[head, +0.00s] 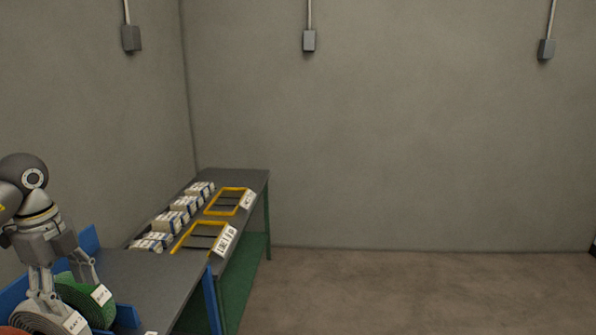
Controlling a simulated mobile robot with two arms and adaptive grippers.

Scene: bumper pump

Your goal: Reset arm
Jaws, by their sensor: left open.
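My left arm comes in from the left edge in the head view. Its gripper (66,278) points down and is open, with its fingers spread. It is just above or beside the rolls at the near end of the table; I cannot tell whether it touches them. A grey roll (38,318) with a white label is below one finger. A green roll (88,300) with a white label is by the other finger. My right gripper is not in this view.
A dark table (165,280) with blue edging stands at lower left. Behind it, another table (240,177) holds several white boxes (185,203) and yellow frames (207,238) with labels. The floor (430,295) at right is clear. Grey boxes hang on the walls.

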